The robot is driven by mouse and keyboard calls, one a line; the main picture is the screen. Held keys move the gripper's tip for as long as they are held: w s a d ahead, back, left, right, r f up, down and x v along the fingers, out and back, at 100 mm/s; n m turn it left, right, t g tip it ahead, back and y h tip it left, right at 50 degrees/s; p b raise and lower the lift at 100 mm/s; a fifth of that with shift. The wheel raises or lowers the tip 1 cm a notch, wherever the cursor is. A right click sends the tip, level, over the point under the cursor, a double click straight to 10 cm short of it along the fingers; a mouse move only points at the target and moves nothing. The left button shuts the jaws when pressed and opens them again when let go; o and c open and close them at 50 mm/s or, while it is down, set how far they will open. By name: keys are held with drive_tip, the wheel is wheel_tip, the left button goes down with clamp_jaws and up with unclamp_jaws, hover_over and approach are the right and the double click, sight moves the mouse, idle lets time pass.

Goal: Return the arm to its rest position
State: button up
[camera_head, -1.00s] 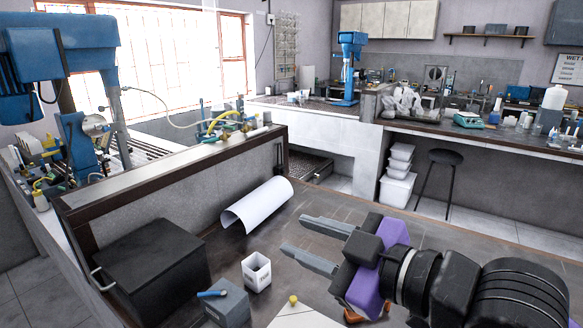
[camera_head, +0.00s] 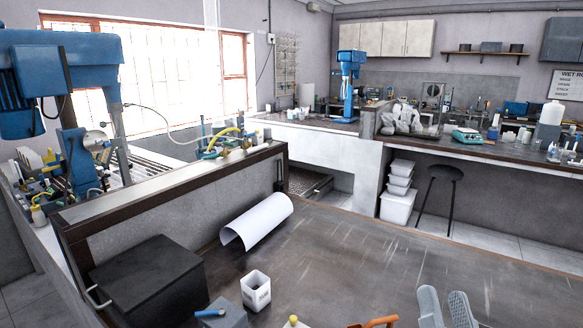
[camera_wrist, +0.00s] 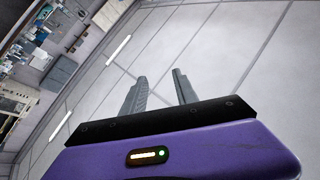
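My gripper (camera_head: 443,292) shows at the bottom right of the head view as two grey fingers pointing up, with a gap between them. The rest of my arm is out of that view. In the wrist view my gripper (camera_wrist: 160,76) has its two fingers apart, with nothing between them.
The dark bench top (camera_head: 340,255) is mostly clear. A white paper roll (camera_head: 256,222), a white cup (camera_head: 256,291), a grey block with a blue tool (camera_head: 212,312), a black box (camera_head: 150,285) and an orange-handled item (camera_head: 376,322) lie on it. A stool (camera_head: 446,175) stands beyond.

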drive_tip(key=s+d+f+n+g+y, duration=0.1)
drive_tip(key=s+f+n+g, duration=0.4)
drive_tip(key=s+f, duration=1.8)
drive_tip(key=s+g+y, duration=0.1)
drive_tip(key=s+g, duration=0.2)
drive_tip(key=s, duration=0.1)
drive_tip(key=shift+s+f+b, duration=0.2)
drive_tip(key=shift+f+b, duration=0.05)
drive_tip(key=shift+b, duration=0.05)
